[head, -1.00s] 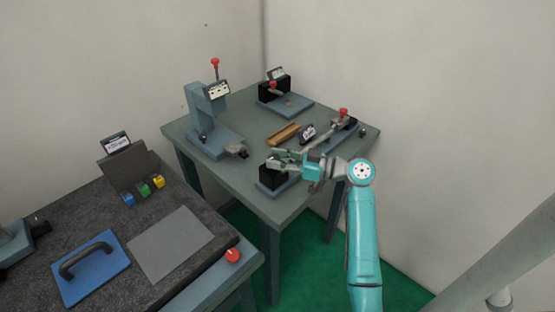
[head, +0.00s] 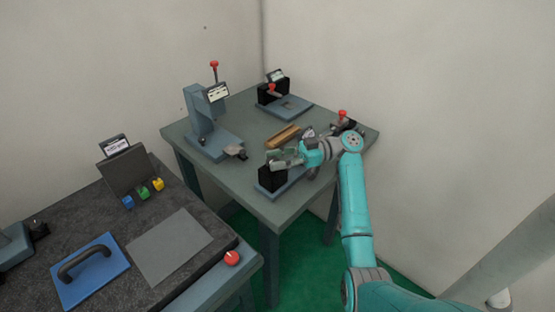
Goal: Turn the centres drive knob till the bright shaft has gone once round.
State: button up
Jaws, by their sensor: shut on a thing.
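The bench centres stand at the near right of the far table, with a black block (head: 270,179) on a blue base (head: 285,190). My gripper (head: 281,160) is at the top of this block, shut on what appears to be the centres drive knob. The fingers hide the knob, so its angle cannot be read. The bright shaft is hidden behind my gripper and wrist. The far end of the centres, with a red-knobbed lever (head: 342,115), shows behind my arm.
A blue-grey press (head: 203,120) with a red-topped lever stands at the table's left. A black fixture (head: 273,91) is at the back. A wooden block (head: 283,136) lies mid-table. A second bench (head: 95,215) with a blue handled plate (head: 90,268) is at the left.

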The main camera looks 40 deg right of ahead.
jog(key=shift+f, duration=0.15)
jog(key=o, duration=1.1)
jog(key=shift+a, duration=0.1)
jog(key=shift+v, duration=3.75)
